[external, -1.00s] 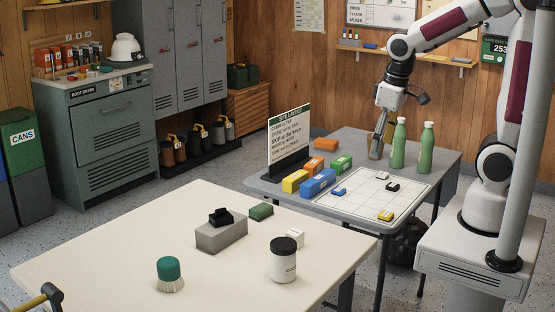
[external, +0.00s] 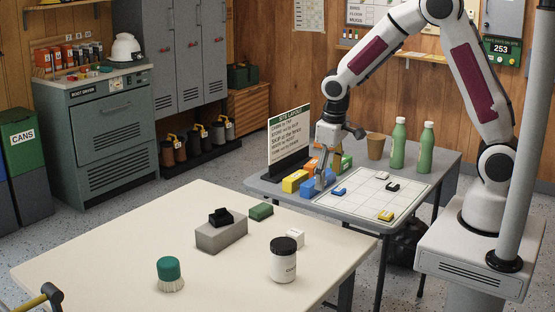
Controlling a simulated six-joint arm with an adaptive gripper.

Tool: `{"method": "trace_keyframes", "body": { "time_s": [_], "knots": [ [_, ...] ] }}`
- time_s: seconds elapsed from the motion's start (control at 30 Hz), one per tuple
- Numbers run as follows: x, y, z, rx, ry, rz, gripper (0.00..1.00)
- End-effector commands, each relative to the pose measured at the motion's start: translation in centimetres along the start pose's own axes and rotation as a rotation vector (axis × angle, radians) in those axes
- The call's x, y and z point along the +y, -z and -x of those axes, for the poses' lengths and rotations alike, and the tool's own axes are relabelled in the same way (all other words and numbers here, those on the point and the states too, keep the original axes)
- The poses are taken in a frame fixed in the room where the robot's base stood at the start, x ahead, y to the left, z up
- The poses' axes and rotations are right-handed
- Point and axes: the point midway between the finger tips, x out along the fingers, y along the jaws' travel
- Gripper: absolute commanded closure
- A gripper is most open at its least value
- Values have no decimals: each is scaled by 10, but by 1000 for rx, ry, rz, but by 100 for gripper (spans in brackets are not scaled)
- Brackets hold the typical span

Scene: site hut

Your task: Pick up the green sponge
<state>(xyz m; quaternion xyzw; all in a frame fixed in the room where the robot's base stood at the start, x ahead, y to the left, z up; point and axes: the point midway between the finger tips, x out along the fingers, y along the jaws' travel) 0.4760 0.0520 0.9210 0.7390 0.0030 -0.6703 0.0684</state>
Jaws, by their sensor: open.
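The green sponge (external: 261,211) looks like a small dark green block lying flat on the far part of the cream table (external: 110,235), just behind a grey block. My gripper (external: 321,182) is open and points down over the grey table, close to the blue block (external: 308,189) and partly in front of it. It is to the right of the sponge and apart from it. I cannot tell whether it touches the blue block.
A grey block (external: 221,237) with a black piece on top, a white jar (external: 284,263), a small white block (external: 295,237) and a green-topped brush (external: 169,272) stand on the cream table. The grey table holds a sign (external: 289,134), coloured blocks, a brown cup (external: 376,146) and two green bottles (external: 398,145).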

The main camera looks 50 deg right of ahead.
Motion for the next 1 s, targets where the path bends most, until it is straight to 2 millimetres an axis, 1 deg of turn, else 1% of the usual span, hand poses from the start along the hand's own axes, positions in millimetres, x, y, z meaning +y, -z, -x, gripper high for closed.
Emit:
{"method": "trace_keyframes", "body": {
  "time_s": [0.03,0.3,0.4,0.6,0.67,0.7,0.8,0.9,1.0],
  "knots": [
    [-3,7,-10,0,-2,0,31],
    [-16,47,-56,30,-11,-19,31],
    [-21,62,-71,49,-10,-30,31],
    [-29,95,-94,104,-5,-61,31],
    [-31,108,-98,131,0,-74,31],
    [-32,118,-98,155,4,-87,31],
    [-35,148,-87,233,22,-125,31],
    [-37,162,-82,275,37,-156,31],
    [-38,165,-81,289,47,-182,31]
  ]
}}
